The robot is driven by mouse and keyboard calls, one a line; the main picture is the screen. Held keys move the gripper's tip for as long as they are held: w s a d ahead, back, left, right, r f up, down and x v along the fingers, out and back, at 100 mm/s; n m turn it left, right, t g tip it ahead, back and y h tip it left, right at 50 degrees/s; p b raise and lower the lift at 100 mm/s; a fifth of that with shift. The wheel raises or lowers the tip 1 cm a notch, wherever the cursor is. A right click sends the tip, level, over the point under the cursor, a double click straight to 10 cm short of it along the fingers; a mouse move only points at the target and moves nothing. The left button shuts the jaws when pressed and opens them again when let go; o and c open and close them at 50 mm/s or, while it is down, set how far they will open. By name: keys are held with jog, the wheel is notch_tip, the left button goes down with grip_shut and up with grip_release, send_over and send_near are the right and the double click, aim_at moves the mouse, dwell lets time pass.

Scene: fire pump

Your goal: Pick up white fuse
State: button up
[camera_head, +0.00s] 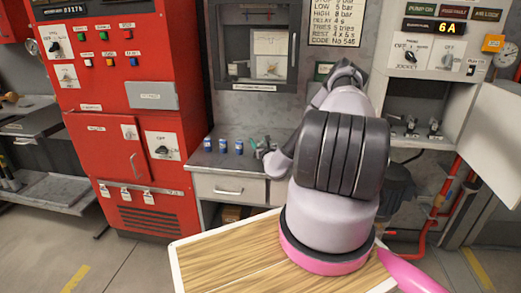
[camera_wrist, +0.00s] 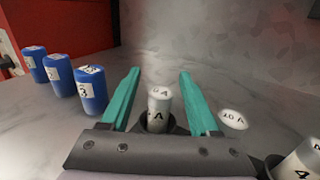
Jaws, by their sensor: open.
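My gripper (camera_wrist: 158,88) is open, its two teal fingers spread on either side of a white fuse (camera_wrist: 160,106). The fuse is a small upright cylinder with an "A" marking on its top and side. Gaps show between it and both fingers, and its lower part is hidden by the gripper body. A second white piece marked "10 A" (camera_wrist: 233,119) is just outside the right finger. In the head view my gripper (camera_head: 259,144) is low over the grey counter, right of the blue cylinders; the white fuse cannot be made out there.
Three blue numbered cylinders (camera_wrist: 88,90) stand left of the gripper, also on the counter in the head view (camera_head: 223,146). Another white cylinder (camera_wrist: 300,162) is at the lower right. A red cabinet (camera_head: 118,100) stands left of the grey counter (camera_head: 196,160). A panel display (camera_head: 447,27) reads "6A".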

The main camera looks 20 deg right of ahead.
jog(key=shift+w, duration=0.25)
grip_shut()
jog(key=shift+r, duration=0.15)
